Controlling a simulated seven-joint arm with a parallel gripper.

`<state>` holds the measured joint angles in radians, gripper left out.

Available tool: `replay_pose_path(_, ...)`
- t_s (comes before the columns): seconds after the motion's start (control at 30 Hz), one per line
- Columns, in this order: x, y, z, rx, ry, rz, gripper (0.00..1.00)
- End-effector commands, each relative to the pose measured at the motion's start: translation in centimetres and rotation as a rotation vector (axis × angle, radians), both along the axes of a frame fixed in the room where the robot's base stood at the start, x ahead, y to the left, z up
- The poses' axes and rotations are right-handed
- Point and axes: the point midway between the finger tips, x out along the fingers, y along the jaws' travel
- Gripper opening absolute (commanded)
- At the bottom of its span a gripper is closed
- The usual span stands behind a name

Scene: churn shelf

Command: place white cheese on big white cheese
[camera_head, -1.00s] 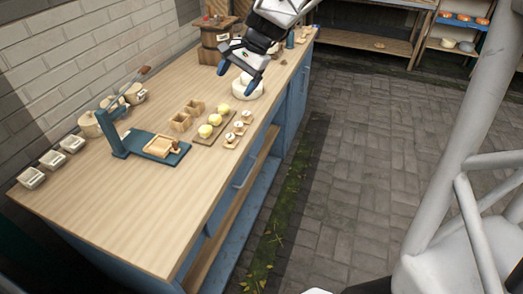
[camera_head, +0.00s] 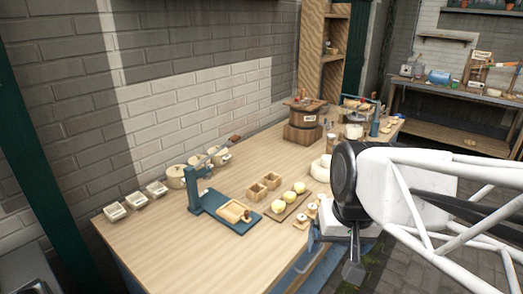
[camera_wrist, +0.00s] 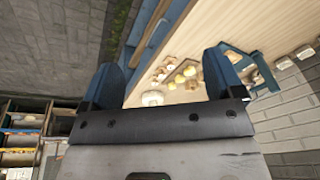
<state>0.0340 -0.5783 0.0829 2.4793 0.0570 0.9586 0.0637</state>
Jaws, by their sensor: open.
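A white round cheese form (camera_head: 319,171) stands on the table's right part in the head view, partly hidden behind my arm. A smaller pale top seems to sit on it, but I cannot tell whether this is a separate white cheese. In the wrist view a white round shape (camera_wrist: 152,98) shows between the fingers, some way off. My gripper (camera_head: 334,252) hangs beside the table's front edge, its fingers apart and empty. In the wrist view, the two blue fingers of my gripper (camera_wrist: 162,82) stand wide apart, touching nothing.
The wooden table (camera_head: 175,245) also bears a board with yellow balls (camera_head: 289,205), small wooden boxes (camera_head: 264,186), a blue press (camera_head: 215,203), pots (camera_head: 198,168) and white trays (camera_head: 135,201). The table's front left is clear.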

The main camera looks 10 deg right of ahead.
Motion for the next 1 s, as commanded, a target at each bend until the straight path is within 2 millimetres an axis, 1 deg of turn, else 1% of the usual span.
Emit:
replay_pose_path(0.03,-0.9,0.0,-0.2,-0.018,-0.011,0.027,0.87)
replay_pose_path(0.1,-1.7,0.0,-0.5,-0.041,-0.02,0.056,0.87)
replay_pose_path(0.3,-2.8,-0.1,-0.9,-0.072,-0.032,0.097,0.87)
replay_pose_path(1.0,-2.9,-0.1,-0.9,-0.073,-0.032,0.098,0.87)
